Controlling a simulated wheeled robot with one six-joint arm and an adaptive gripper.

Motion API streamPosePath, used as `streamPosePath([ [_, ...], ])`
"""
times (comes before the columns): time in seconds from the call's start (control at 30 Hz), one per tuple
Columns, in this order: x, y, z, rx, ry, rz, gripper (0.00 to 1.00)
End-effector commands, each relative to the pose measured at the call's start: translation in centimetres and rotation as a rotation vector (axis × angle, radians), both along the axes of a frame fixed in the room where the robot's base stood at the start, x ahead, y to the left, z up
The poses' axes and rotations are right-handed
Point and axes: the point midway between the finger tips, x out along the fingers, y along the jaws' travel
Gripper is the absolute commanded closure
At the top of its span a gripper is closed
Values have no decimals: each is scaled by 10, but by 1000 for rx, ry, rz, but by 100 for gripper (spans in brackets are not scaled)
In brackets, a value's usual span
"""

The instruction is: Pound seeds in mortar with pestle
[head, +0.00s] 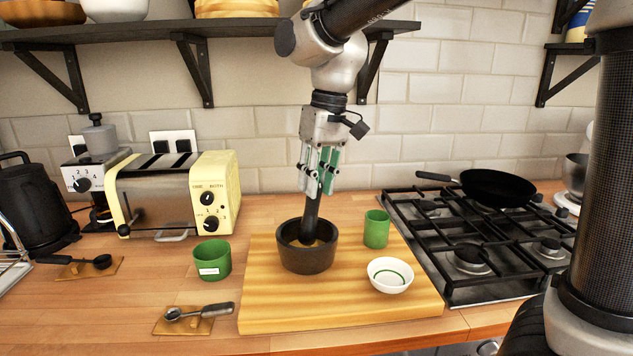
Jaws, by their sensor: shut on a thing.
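A dark mortar (306,260) stands upright on a wooden board (350,300), with some brownish matter just visible inside it. My gripper (314,190) is above the mortar, pointing down, shut on the upper part of a black pestle (311,212). The pestle is near upright and its lower end is inside the mortar; the tip is hidden by the mortar's near wall, so I cannot tell whether it touches the bottom.
On the board, a green cup (376,229) and a white bowl (390,275) stand right of the mortar. A labelled green cup (212,259) and a scoop (200,312) are left. A toaster (175,195), hob (470,240) and overhead shelf (150,31) surround the area.

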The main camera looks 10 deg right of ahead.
Motion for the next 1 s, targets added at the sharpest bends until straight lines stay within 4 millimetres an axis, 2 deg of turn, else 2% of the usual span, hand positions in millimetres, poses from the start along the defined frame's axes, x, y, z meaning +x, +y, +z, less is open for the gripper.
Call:
streamPosePath([
  [0.73,0,0,-32,1,-1,0,100],
  [1.0,0,0,-24,1,-2,0,100],
])
